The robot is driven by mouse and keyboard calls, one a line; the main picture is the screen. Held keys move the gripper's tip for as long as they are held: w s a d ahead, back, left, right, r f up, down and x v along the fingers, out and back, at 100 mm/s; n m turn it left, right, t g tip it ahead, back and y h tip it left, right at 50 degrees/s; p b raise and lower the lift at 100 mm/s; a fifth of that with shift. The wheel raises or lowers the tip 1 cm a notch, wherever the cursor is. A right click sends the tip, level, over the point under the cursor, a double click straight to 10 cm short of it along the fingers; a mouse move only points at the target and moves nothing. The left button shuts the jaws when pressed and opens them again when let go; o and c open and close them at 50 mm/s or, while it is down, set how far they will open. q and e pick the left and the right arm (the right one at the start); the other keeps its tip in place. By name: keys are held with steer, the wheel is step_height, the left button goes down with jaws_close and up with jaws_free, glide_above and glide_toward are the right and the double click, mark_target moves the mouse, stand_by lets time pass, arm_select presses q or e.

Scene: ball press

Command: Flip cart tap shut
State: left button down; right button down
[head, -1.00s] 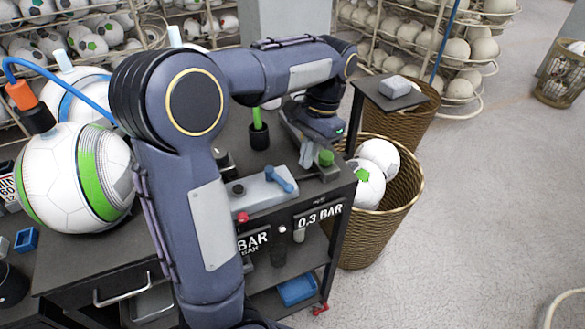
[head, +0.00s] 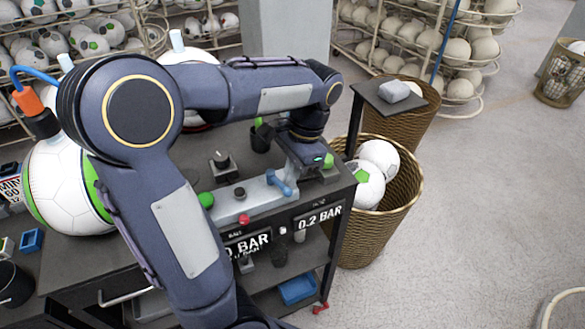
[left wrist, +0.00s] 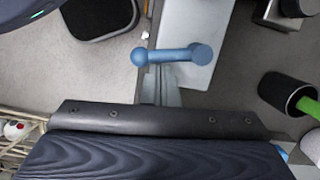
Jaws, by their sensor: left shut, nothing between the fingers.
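The cart tap has a blue lever (head: 280,183) with rounded ends, set on a pale grey block (head: 240,197) on the dark cart top (head: 178,165). The lever (left wrist: 172,54) also shows in the left wrist view, lying crosswise over the pale block (left wrist: 190,75). My left gripper (head: 289,169) is shut and empty, pointing down just behind the lever. In the left wrist view its grey fingers (left wrist: 160,88) reach close to the lever's middle; I cannot tell whether they touch. My right gripper is not in view.
A red knob (head: 244,220) is on the cart's front, near a panel reading 0.2 BAR (head: 319,217). A green ball-shaped knob (head: 206,200) and a dark cup (head: 261,140) are nearby. A large ball (head: 62,190) is at left; a wicker basket (head: 400,215) stands at right.

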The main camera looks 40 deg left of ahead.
arm_select(q)
steer(key=shift+s+m, duration=0.4)
steer(key=shift+m, duration=0.4)
steer(key=shift+w, duration=0.1)
